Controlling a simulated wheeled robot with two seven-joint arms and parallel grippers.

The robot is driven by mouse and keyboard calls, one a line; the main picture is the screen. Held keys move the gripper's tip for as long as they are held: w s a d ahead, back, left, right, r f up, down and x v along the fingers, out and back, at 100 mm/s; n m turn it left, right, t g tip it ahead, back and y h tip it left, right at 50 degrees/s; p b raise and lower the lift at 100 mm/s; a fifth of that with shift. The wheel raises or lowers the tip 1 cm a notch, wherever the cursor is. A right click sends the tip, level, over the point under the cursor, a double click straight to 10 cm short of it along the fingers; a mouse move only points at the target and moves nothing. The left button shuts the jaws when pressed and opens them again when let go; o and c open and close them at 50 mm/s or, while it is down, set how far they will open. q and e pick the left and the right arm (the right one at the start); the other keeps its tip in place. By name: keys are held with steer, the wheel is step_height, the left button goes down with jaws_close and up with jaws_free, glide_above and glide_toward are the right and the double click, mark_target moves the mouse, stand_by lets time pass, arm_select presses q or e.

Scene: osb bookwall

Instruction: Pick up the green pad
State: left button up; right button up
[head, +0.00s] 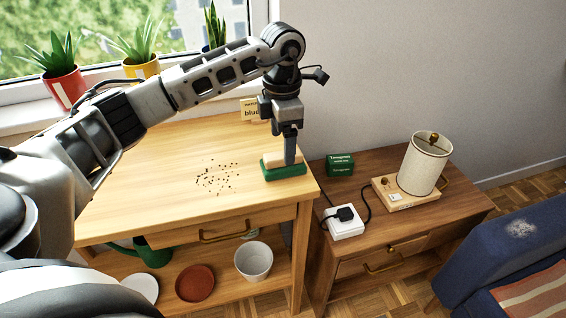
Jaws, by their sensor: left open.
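The green pad (285,171) lies near the right edge of the light wooden table (130,190), with a tan upper part on top of its green base. My left gripper (290,160) points straight down over the pad, its fingers at the pad's tan part. It is open, and one finger hides part of the pad. I cannot tell whether the fingers touch it. My right gripper does not show.
Dark crumbs (217,178) lie left of the pad. A small sign (249,111) stands behind. On the lower cabinet to the right are a green box (340,165), a white power strip (344,223) and a lamp (424,163). Potted plants (63,86) line the windowsill.

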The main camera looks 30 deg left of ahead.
arm_select(q)
step_height(320, 180, down, 5)
steer(key=shift+s+d+r, duration=0.1)
steer(key=shift+d, duration=0.05)
steer(key=c, duration=1.1)
steer(key=shift+r, duration=0.45)
step_height(320, 180, up, 2)
steer(key=shift+r, duration=0.15)
steer(key=s+a+r, duration=0.2)
steer(key=s+r, duration=0.1)
steer(key=s, duration=0.1)
steer(key=s+a+r+b, duration=0.1)
steer(key=s+r, duration=0.2)
steer(key=s, duration=0.1)
steer(key=s+a+r, duration=0.2)
steer(key=s+r, duration=0.1)
steer(key=s, duration=0.2)
steer(key=shift+a+r, duration=0.35)
steer(key=shift+r, duration=0.05)
steer(key=shift+w, duration=0.1)
